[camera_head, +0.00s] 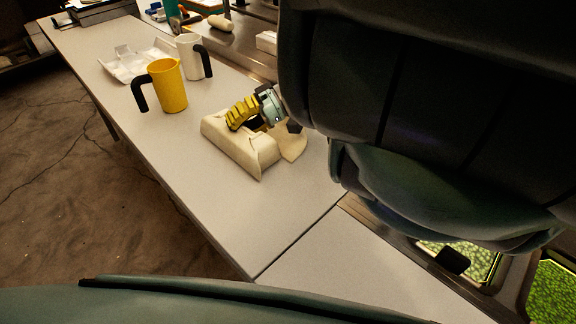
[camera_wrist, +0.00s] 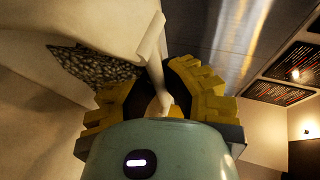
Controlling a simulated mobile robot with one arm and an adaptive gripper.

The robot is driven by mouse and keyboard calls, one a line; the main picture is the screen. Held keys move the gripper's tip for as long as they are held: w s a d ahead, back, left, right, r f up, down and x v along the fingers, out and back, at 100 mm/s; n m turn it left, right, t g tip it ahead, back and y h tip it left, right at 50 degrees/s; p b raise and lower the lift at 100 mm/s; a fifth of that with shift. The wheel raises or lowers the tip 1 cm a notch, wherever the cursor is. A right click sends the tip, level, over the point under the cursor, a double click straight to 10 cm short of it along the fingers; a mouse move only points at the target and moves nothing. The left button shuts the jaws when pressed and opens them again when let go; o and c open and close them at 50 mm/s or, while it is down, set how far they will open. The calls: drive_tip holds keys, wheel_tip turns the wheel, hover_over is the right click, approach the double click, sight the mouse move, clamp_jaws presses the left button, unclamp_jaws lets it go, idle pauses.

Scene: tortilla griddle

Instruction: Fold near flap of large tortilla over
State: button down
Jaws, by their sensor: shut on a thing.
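The large tortilla (camera_head: 232,147) is pale and lies on the white table, with a raised, partly folded edge and a flatter flap at its right. My gripper (camera_head: 243,112), with yellow padded fingers, is at the tortilla's upper side. In the wrist view, my gripper (camera_wrist: 163,82) has a finger on each side of a narrow pinched edge of the tortilla (camera_wrist: 120,25), and is shut on it. A dark speckled patch (camera_wrist: 95,64) shows below the tortilla sheet in that view; I cannot tell what it is. My arm hides part of the tortilla's right side in the head view.
A yellow mug (camera_head: 168,88) and a white mug (camera_head: 189,58), both with black handles, stand left of the tortilla. A crumpled pale wrapper (camera_head: 130,65) lies behind the yellow mug. The white table (camera_head: 200,200) is clear in front of the tortilla.

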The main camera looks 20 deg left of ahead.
drive_tip(key=shift+w+d, duration=0.2)
drive_tip(key=shift+w, duration=0.05)
drive_tip(key=c, duration=1)
unclamp_jaws()
drive_tip(key=shift+c, duration=0.2)
drive_tip(key=v, duration=0.4)
drive_tip(key=shift+w+d+r, duration=0.15)
drive_tip(key=shift+w+d, duration=0.05)
drive_tip(key=shift+d, duration=0.05)
drive_tip(key=shift+w+d, duration=0.35)
drive_tip(key=shift+d, duration=0.1)
drive_tip(key=shift+w+d+r, duration=0.3)
drive_tip(key=shift+w+r, duration=0.1)
